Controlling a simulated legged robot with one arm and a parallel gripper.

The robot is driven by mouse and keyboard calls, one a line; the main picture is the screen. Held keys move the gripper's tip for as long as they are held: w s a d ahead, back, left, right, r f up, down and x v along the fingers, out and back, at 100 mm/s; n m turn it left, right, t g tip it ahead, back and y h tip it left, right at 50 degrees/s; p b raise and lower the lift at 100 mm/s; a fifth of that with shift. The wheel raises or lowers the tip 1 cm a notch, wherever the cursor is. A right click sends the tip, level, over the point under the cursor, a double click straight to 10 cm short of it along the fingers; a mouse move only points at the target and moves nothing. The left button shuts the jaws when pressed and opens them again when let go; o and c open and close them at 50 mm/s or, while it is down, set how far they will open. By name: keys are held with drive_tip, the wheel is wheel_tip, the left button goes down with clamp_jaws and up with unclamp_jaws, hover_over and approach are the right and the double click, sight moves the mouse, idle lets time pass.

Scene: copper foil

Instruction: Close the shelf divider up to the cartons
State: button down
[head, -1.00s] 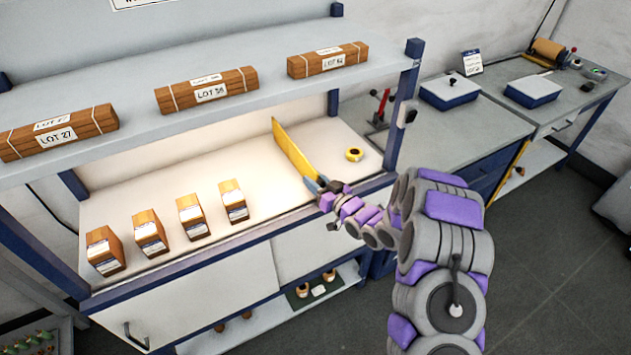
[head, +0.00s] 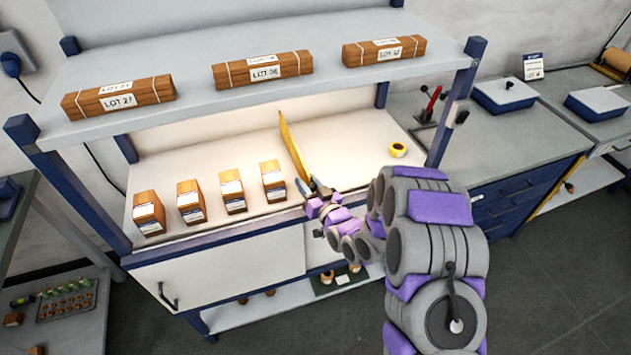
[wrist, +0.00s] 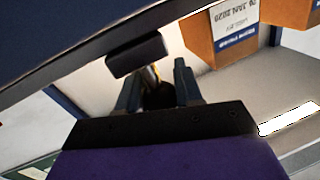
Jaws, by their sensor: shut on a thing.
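The yellow shelf divider (head: 292,150) stands upright on the lit middle shelf, to the right of the cartons. My gripper (head: 316,192) is shut on the divider's front end at the shelf's front edge. Several brown cartons with white labels stand in a spaced row; the rightmost carton (head: 273,182) is nearest the divider, with a small gap between them. In the wrist view, my gripper (wrist: 157,88) has its jaws around a thin piece, mostly hidden, and a carton (wrist: 218,40) shows close by at the upper right.
Long wrapped bundles, including one marked LOT 36 (head: 262,70), lie on the upper shelf (head: 200,98). A blue post (head: 452,112) stands at the right end.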

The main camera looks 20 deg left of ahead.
drive_tip(key=c, duration=0.8)
unclamp_jaws()
drive_tip(key=shift+p+v, duration=4.35)
drive_tip(key=shift+v, duration=4.3)
